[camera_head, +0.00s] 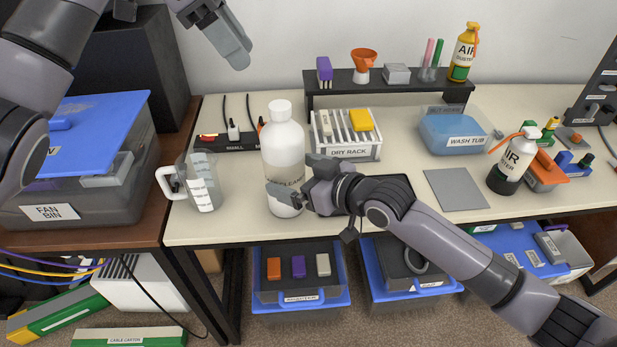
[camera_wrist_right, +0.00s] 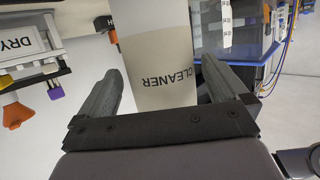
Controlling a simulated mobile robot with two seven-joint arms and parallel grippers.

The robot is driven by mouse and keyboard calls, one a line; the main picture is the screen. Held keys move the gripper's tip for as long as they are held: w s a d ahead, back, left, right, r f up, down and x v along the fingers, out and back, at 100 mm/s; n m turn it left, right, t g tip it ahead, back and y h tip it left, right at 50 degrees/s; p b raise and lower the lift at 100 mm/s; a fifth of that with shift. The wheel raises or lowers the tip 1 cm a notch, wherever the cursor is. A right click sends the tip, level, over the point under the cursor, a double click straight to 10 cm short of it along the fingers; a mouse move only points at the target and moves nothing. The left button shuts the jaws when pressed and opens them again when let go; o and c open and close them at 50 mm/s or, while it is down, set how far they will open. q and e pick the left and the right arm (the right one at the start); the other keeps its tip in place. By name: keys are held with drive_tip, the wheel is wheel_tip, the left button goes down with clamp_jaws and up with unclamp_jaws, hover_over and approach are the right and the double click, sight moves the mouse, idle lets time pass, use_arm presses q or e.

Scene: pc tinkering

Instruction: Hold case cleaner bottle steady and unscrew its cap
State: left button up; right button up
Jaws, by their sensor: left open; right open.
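The case cleaner bottle (camera_head: 284,145) is tall and white with a white cap (camera_head: 281,110). It stands upright on the bench near the front edge. In the right wrist view the bottle (camera_wrist_right: 160,65) shows its CLEANER label between my fingers. My right gripper (camera_head: 296,178) is open around the lower part of the bottle, with a finger on each side; a gap shows beside the bottle in the wrist view. My left gripper (camera_head: 238,55) is open, empty and raised in front of the wall, above and to the left of the cap.
A measuring jug (camera_head: 203,185) stands left of the bottle.

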drive_tip(key=shift+x, duration=1.85)
drive_tip(key=c, duration=1.1)
drive_tip(key=o, duration=0.3)
drive_tip(key=shift+c, duration=0.7)
use_arm(q)
drive_tip(key=shift+o, duration=0.3)
